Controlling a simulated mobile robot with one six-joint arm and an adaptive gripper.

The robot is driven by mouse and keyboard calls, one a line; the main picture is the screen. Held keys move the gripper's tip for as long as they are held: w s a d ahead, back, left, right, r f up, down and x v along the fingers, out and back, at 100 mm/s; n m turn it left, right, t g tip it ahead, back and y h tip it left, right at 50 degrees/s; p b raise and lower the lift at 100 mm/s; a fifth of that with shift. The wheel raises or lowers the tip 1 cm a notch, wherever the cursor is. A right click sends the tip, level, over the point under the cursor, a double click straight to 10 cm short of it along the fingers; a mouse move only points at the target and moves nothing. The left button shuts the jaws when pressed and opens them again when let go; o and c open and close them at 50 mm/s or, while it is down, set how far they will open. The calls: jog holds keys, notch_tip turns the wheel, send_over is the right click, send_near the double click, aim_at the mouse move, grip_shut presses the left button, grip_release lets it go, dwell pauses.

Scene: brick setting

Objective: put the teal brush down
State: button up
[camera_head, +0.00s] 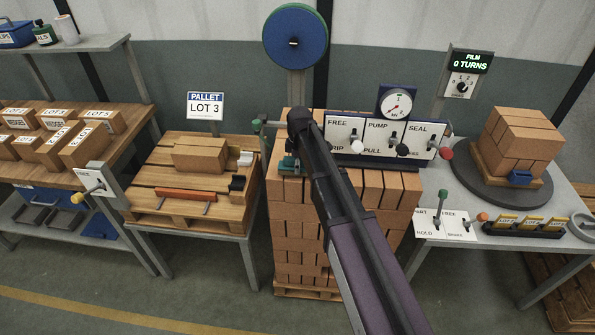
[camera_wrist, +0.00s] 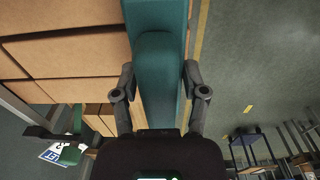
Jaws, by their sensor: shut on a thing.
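The teal brush (camera_wrist: 157,60) runs lengthwise between the two fingers of my gripper (camera_wrist: 158,74) in the wrist view, and the gripper is shut on it. In the head view a small teal part of the brush (camera_head: 288,164) shows at the top left corner of the brick stack (camera_head: 300,240), below the end of my arm. The arm hides most of the gripper there. In the wrist view the brush is right beside tan bricks (camera_wrist: 70,55); I cannot tell whether it touches them.
A panel (camera_head: 373,136) with levers and a gauge stands behind the stack. Left is a pallet table (camera_head: 145,200) with a brick and an orange-handled tool (camera_head: 185,194). Right is a table with a turntable (camera_head: 500,185) bearing bricks. Open floor lies in front.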

jog(key=shift+f+b, duration=0.3)
jog(key=shift+f, duration=0.35)
jog(key=shift+f, duration=0.1)
jog(key=o, duration=1.2)
notch_tip(320, 180, up, 12)
jog(key=p, duration=1.2)
jog(key=shift+s+d, duration=0.15)
